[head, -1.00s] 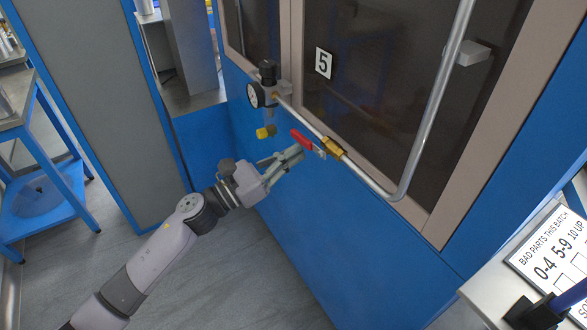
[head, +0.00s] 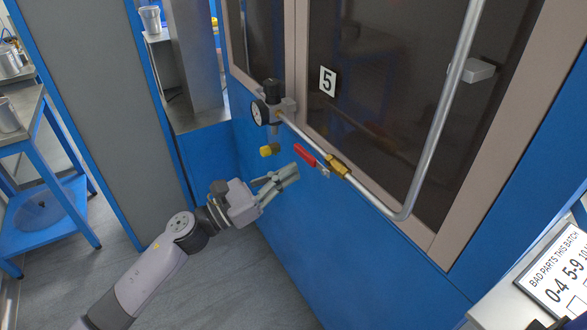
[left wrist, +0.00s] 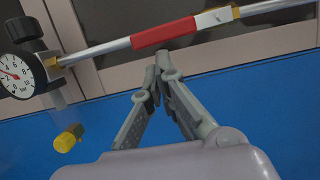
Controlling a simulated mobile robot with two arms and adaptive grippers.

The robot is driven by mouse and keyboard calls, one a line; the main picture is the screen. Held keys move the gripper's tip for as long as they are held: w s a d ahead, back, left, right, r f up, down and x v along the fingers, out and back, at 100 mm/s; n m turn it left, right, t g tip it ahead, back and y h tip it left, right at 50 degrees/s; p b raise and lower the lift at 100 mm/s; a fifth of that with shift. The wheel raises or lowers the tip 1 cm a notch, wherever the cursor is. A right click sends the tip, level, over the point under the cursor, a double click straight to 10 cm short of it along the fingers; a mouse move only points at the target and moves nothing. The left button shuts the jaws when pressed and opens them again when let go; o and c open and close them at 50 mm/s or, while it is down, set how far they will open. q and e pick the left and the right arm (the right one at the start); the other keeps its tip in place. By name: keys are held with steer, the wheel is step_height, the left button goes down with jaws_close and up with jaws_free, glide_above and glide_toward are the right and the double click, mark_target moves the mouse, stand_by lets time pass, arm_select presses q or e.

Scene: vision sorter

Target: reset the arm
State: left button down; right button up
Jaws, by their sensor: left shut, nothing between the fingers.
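My left gripper (head: 291,173) is in front of the blue machine panel, its fingers together and empty. It is a little below and left of the red valve handle (head: 306,155), apart from it in the head view. In the left wrist view the closed fingertips (left wrist: 163,62) point up just below the red handle (left wrist: 165,33), which lies along the metal pipe. A brass valve body (head: 338,166) joins the pipe to the right of the handle. My right gripper is not clearly in view.
A pressure gauge (head: 260,113) and a yellow knob (head: 269,150) sit left of the handle. The pipe (head: 437,130) bends up in front of the dark window. A sign board (head: 556,272) is at the lower right. A blue table (head: 40,170) stands at left.

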arm_select(q)
steer(key=v, duration=1)
steer(key=w+a+f+n+t+y+p, duration=0.15)
steer(key=a+f+n+y, duration=0.25)
steer(key=f+n, duration=0.4)
steer(key=w+a+f+n+t+y, duration=0.2)
steer(key=w+a+f+n+y, duration=0.15)
steer(key=f+n, duration=0.5)
steer(key=s+a+f+n+g+y, duration=0.1)
steer(key=s+a+f+n+y, duration=0.2)
steer(key=f, duration=0.5)
steer(key=s+a+f+n+g+y, duration=0.1)
steer(key=s+f+n+y, duration=0.15)
steer(key=f+n, duration=0.4)
steer(key=s+a+f+n+g+y, duration=0.2)
steer(key=s+f+n, duration=0.2)
steer(key=f, duration=0.5)
steer(key=s+f+n+g+y+p, duration=0.2)
steer(key=s+f+n+g, duration=0.35)
steer(key=s+f, duration=0.8)
steer(key=s+d+f+n+g, duration=0.1)
steer(key=s+f+n, duration=0.1)
steer(key=s, duration=0.6)
steer(key=s+d+f+n+g, duration=0.1)
steer(key=s+f+n+g, duration=0.1)
steer(key=s, duration=0.6)
steer(key=s+d+f+n+g, duration=0.2)
steer(key=s+n, duration=0.3)
steer(key=s, duration=0.4)
steer(key=shift+f, duration=0.85)
